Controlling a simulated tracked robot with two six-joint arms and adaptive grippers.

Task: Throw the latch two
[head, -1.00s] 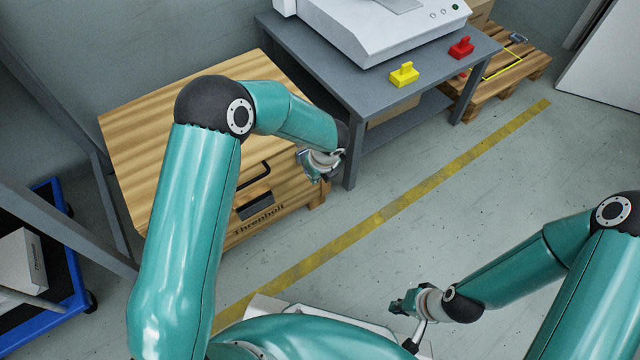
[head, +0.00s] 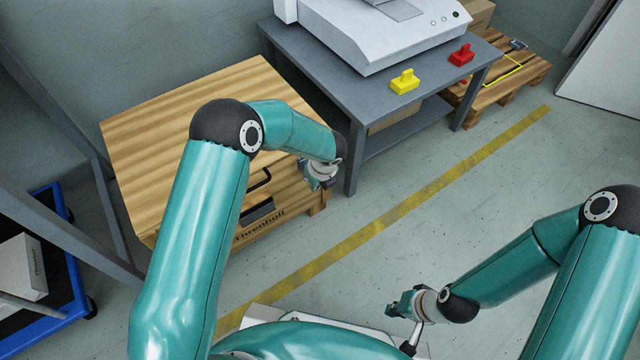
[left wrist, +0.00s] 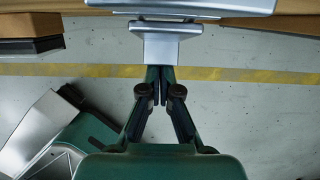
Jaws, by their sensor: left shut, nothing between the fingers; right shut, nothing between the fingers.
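A wooden chest (head: 190,110) with a black handle and dark lettering on its front stands at the left in the head view. A silver metal latch (left wrist: 168,48) sits on the chest's front, at top centre in the left wrist view. In the head view my left gripper hides most of it. My left gripper (left wrist: 160,88) is shut and empty, its fingertips just at the lower edge of the latch's silver plate; I cannot tell if they touch. It also shows at the chest's right front corner in the head view (head: 319,182). My right gripper (head: 391,311) is shut and empty over the floor, far from the chest.
A grey table (head: 345,88) with a white machine (head: 390,40), a yellow block (head: 404,82) and a red block (head: 461,55) stands right of the chest. A pallet (head: 520,75) lies beyond. A blue cart (head: 62,335) is at the left. The marked floor in front is clear.

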